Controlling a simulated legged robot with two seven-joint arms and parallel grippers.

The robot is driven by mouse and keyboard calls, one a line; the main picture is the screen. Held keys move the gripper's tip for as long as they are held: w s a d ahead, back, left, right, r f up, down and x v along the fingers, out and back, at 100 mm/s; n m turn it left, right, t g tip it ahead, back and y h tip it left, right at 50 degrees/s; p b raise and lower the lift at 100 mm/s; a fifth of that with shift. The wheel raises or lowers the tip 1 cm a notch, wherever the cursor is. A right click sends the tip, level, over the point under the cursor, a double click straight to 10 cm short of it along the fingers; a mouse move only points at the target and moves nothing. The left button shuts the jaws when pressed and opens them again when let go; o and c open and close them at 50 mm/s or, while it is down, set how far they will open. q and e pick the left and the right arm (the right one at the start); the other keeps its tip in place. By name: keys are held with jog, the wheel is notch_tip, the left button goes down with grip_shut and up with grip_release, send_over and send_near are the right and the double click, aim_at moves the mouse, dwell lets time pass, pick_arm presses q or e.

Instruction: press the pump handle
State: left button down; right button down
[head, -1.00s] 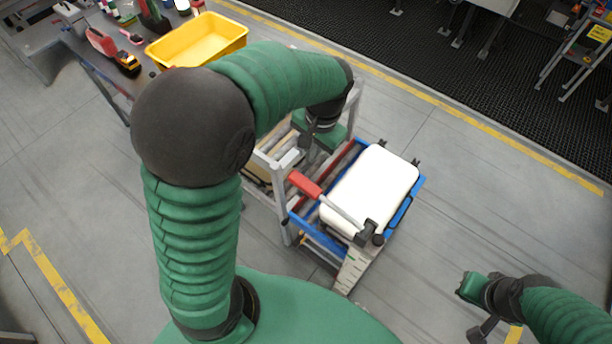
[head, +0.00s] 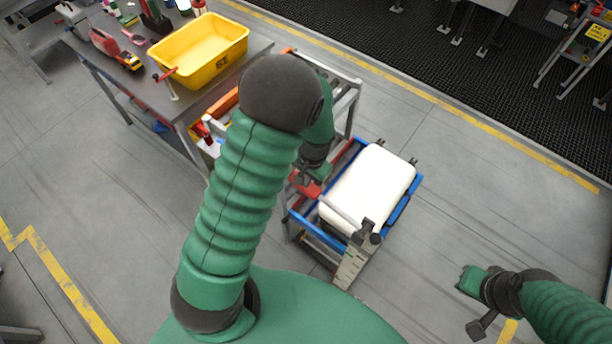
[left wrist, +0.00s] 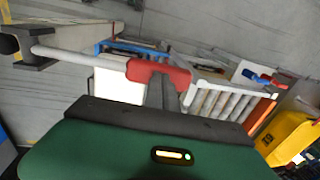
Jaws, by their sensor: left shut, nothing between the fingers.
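The pump handle is a light rod with a red grip (head: 308,189), set along the near left side of a white tank (head: 368,188) on the cart. In the left wrist view the red grip (left wrist: 158,72) sits right at the fingers, with the rod running left to a dark bracket (left wrist: 30,45). My left gripper (head: 305,178) is shut and empty, at the red grip and partly covering it. I cannot tell whether it touches. My right gripper (head: 476,303) hangs apart at the lower right; its jaw state is unclear.
The white tank rests in a blue-railed cart (head: 298,222) with a grey frame rack (head: 345,100) behind it. A grey table (head: 190,108) with a yellow bin (head: 215,70) and tools stands at the upper left. Floor right of the cart is clear.

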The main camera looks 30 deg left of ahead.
pick_arm(q)
jog(key=shift+f, duration=0.1)
jog(key=shift+f, duration=0.25)
jog(key=shift+s+f+h+b, duration=0.55)
jog(key=shift+f+h+b, duration=0.75)
jog(key=shift+f+b, duration=2.7)
jog(key=p, duration=0.1)
jog(key=w+a+r+p, duration=0.1)
jog(key=p, duration=0.1)
jog(key=r+p, duration=0.1)
jog(key=p, duration=0.1)
jog(key=shift+w+a+r, duration=0.15)
jog(key=shift+a+r, duration=0.1)
jog(key=r, duration=0.1)
jog(key=a+r+b, duration=0.1)
jog(key=r, duration=0.1)
jog(key=a+r, duration=0.1)
jog(key=r, duration=0.1)
jog(key=shift+a+r+b, duration=0.1)
jog(key=shift+a+b, duration=0.15)
jog(key=shift+b, duration=0.1)
notch_tip(320, 180, up, 4)
jog(key=shift+a+r+b, duration=0.15)
jog(key=shift+r+b, duration=0.1)
jog(key=shift+b, duration=0.15)
jog(key=shift+w+r, duration=0.2)
jog(key=shift+r, duration=0.2)
jog(key=shift+s+a, duration=0.15)
jog(key=shift+a, duration=0.2)
